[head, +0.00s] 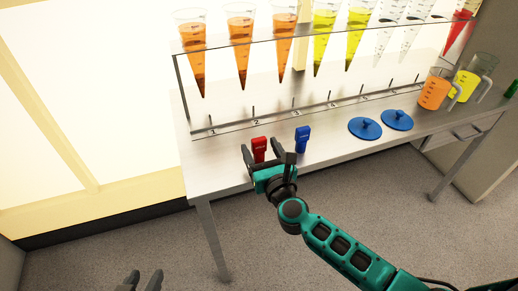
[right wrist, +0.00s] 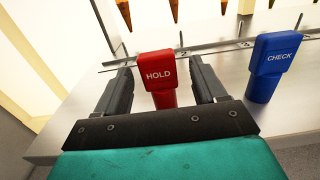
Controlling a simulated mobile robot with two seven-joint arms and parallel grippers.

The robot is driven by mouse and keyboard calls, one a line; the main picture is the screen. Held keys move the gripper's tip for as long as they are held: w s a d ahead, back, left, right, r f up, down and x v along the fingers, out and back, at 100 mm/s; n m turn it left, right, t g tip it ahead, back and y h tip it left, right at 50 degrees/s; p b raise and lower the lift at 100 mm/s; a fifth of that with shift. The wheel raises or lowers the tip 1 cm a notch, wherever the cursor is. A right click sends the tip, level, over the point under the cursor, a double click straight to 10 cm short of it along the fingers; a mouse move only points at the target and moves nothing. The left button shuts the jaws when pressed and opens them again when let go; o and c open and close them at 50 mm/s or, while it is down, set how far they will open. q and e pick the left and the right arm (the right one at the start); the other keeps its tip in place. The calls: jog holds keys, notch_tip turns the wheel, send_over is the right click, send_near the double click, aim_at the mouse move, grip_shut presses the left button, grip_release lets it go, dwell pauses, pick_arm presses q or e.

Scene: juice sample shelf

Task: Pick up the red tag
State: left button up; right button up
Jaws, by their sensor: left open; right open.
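The red tag (head: 259,149) stands upright near the front edge of the steel table, and in the right wrist view the red tag (right wrist: 158,76) reads "HOLD". My right gripper (head: 267,155) is open, with one finger on each side of the red tag. In the right wrist view the right gripper (right wrist: 163,92) shows gaps between its fingers and the tag; the tag's lower end is hidden behind the gripper body. My left gripper (head: 140,281) is open and empty, low at the bottom edge of the head view, far from the table.
A blue tag (head: 302,139) marked "CHECK" stands just right of the red one. Two blue lids (head: 365,128) lie further right, near an orange jug (head: 434,92) and a yellow jug (head: 465,84). A rack of several cones (head: 241,45) stands behind, above a numbered rail (head: 300,110).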

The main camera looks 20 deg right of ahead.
jog(key=shift+w+a, duration=0.1)
jog(key=shift+w, duration=0.75)
jog(key=c, duration=0.8)
jog(key=shift+c, duration=1.2)
jog(key=shift+r, duration=0.1)
